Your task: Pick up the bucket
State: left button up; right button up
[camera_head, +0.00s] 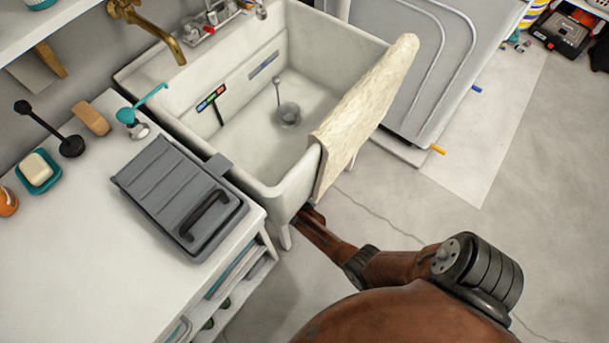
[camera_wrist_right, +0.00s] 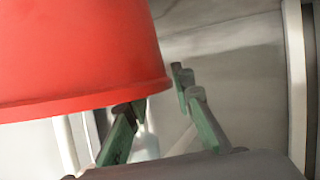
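The bucket (camera_wrist_right: 75,50) is red and fills the upper left of the right wrist view, very close to the camera, with its rim edge at the bottom. It is not visible in the head view. My right gripper (camera_wrist_right: 160,98) has its two green fingers spread apart. The left finger's tip is partly hidden behind the bucket's edge; the right finger stands clear to the right of it. I cannot tell whether either finger touches the bucket. In the head view my right arm reaches under the sink, and its gripper is hidden there. My left gripper is not in view.
The white sink (camera_head: 277,178) stands above my arm's end, with a cream towel (camera_head: 365,110) over its front edge. A white counter (camera_head: 75,260) holds a grey paint tray (camera_head: 165,185) and several small items. The floor (camera_head: 545,210) at right is clear.

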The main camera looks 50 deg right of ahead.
jog(key=shift+r, duration=0.1)
grip_shut()
dwell(0.7)
